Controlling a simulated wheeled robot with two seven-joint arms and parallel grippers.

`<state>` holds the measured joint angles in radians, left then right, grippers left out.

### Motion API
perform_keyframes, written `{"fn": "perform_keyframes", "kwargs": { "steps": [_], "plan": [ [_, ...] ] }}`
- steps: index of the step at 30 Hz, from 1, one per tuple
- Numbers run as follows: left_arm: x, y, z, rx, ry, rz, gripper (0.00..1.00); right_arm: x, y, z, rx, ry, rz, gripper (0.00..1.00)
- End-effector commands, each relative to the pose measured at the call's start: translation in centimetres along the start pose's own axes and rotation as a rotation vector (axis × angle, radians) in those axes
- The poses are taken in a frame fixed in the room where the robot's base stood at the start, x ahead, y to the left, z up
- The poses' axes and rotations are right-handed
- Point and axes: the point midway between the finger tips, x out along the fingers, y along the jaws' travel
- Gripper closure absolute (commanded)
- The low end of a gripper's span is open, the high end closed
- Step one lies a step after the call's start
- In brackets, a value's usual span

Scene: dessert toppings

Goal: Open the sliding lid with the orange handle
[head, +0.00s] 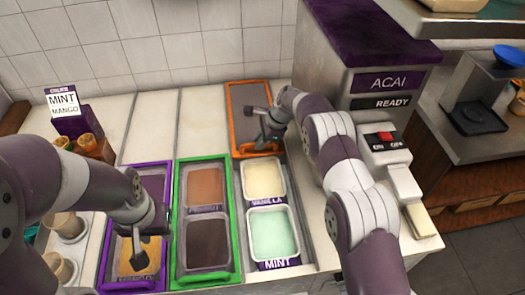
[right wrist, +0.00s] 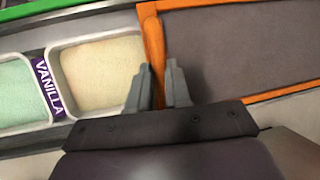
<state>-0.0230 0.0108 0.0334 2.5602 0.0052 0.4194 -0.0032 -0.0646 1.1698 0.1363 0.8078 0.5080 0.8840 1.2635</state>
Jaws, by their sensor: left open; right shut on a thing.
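The sliding lid (head: 245,97) with the orange frame lies at the back of the counter, behind the vanilla tub (head: 263,180) and the mint tub (head: 273,232), which are both uncovered. In the right wrist view the lid's grey panel (right wrist: 235,45) fills the right side and its orange handle (right wrist: 153,45) runs along the near edge. My right gripper (right wrist: 160,85) is shut on the orange handle, one finger on each side; it also shows in the head view (head: 263,140). My left gripper (head: 141,252) is open over the purple-framed section at the left.
A green-framed lid (head: 179,225) covers two brown tubs, and a purple-framed lid (head: 168,175) is left of it. The purple ACAI machine (head: 375,80) stands close on the right. Cups (head: 65,228) and a MINT MANGO sign (head: 62,102) are at the left.

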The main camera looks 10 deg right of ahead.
Motion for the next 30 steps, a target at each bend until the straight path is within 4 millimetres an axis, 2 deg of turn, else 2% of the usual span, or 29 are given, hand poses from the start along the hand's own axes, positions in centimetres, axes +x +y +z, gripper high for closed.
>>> {"fn": "perform_keyframes", "kwargs": {
  "steps": [14, 15, 16, 17, 26, 30],
  "plan": [
    [0.2, 0.0, 0.0, 0.0, 0.001, 0.0, 0.57, -0.1, -0.6, 0.1, -0.001, -0.002, -0.002, 1.0],
    [0.2, 0.0, 0.0, 0.0, 0.001, 0.0, 0.57, -0.1, -0.6, 0.1, -0.001, -0.002, -0.002, 0.69],
    [0.2, 0.0, 0.0, 0.0, 0.001, 0.0, 0.57, -0.1, -0.6, 0.1, -0.001, -0.002, -0.002, 0.59],
    [0.2, 0.0, 0.0, 0.0, 0.001, 0.0, 0.57, -0.1, -0.6, 0.1, -0.001, -0.001, -0.001, 0.57],
    [0.3, 0.0, 0.0, 0.0, 0.0, 0.0, 0.57, -0.2, -0.5, 0.0, 0.0, -0.001, 0.0, 0.57],
    [1.0, 0.0, 0.1, 0.0, 0.0, 0.0, 0.57, -2.7, -0.6, 0.0, -0.001, -0.001, -0.004, 0.57]
  ]
}}
